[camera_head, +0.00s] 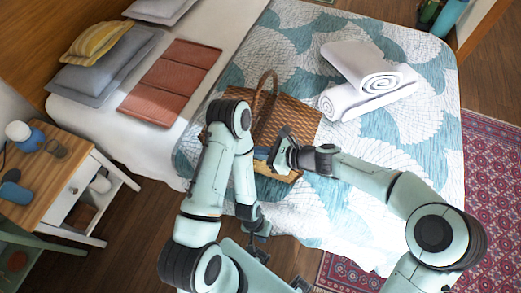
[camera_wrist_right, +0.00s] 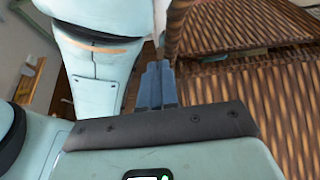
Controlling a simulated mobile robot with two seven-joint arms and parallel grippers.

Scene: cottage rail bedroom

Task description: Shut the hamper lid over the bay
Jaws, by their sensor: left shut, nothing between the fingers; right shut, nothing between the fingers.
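The wicker hamper (camera_head: 303,116) sits on the bed with its arched handle (camera_head: 268,92) standing up. A broad wicker panel lies right of the handle; I cannot tell the lid's exact angle. The near side shows a pale rim and a small patch of blue and cream inside, mostly hidden by my arms. My right gripper (camera_head: 281,155) is shut and empty at the hamper's near side; in the right wrist view its fingers (camera_wrist_right: 157,86) point toward the wicker (camera_wrist_right: 285,105), contact unclear. My left gripper (camera_head: 261,232) is shut and empty, low in front of the bed.
Rolled white towels (camera_head: 367,78) lie right of the hamper on the patterned quilt. A terracotta folded cloth (camera_head: 172,80) and pillows (camera_head: 105,70) are to the left. A nightstand (camera_head: 62,180) with a blue cup stands at left. My left arm crosses close before the hamper.

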